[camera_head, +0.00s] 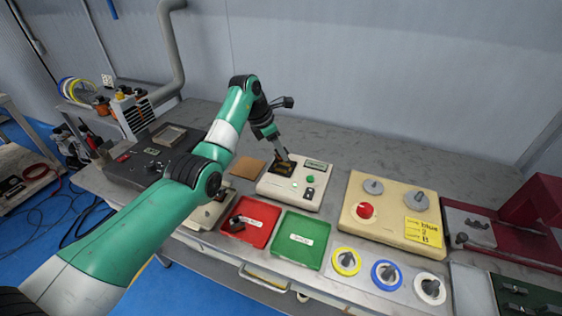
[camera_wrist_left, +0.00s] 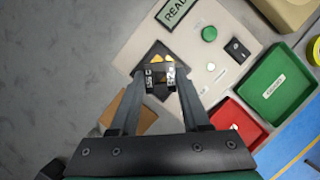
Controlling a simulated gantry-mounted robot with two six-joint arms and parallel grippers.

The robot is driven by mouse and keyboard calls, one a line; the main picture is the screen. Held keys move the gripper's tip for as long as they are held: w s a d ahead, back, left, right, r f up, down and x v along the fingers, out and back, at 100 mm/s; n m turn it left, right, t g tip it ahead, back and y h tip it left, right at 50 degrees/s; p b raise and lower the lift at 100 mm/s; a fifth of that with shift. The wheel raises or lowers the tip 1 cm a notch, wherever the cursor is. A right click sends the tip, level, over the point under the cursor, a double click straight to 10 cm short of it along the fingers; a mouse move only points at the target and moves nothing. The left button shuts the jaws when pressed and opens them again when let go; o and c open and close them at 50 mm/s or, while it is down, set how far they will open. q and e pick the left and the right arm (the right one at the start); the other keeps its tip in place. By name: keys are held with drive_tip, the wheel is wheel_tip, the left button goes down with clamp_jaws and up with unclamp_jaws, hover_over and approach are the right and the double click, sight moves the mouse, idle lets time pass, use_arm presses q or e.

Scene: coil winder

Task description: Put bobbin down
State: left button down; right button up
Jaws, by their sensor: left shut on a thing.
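My left gripper (camera_head: 281,155) is over the white tester box (camera_head: 284,194), at its dark square pad. In the left wrist view the gripper (camera_wrist_left: 158,80) has its two fingers shut on a small dark bobbin (camera_wrist_left: 158,91) with light end pieces. The bobbin is at the dark pad (camera_wrist_left: 171,52), which has yellow marks; I cannot tell whether it touches the pad. In the head view the bobbin is too small to make out at the fingertips. My right gripper is not in view.
A red tray (camera_head: 262,235) holding a dark part and a green tray (camera_head: 313,250) stand in front of the tester. A cream box with a red button (camera_head: 365,211) is to the right. Yellow, blue and white spools (camera_head: 386,275) lie at the front. A brown square (camera_head: 247,168) lies left of the tester.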

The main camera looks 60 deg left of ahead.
sight(277, 152)
use_arm(q)
drive_tip(key=x, duration=0.1)
drive_tip(key=b+x, duration=0.1)
drive_tip(key=x, duration=0.1)
drive_tip(key=shift+s+a+f, duration=0.1)
drive_tip(key=shift+s+f, duration=0.2)
drive_tip(key=shift+f, duration=0.3)
drive_tip(key=shift+s+r, duration=0.1)
drive_tip(key=shift+f+b, duration=0.2)
drive_tip(key=shift+b, duration=0.15)
drive_tip(key=shift+c, duration=1.9)
unclamp_jaws()
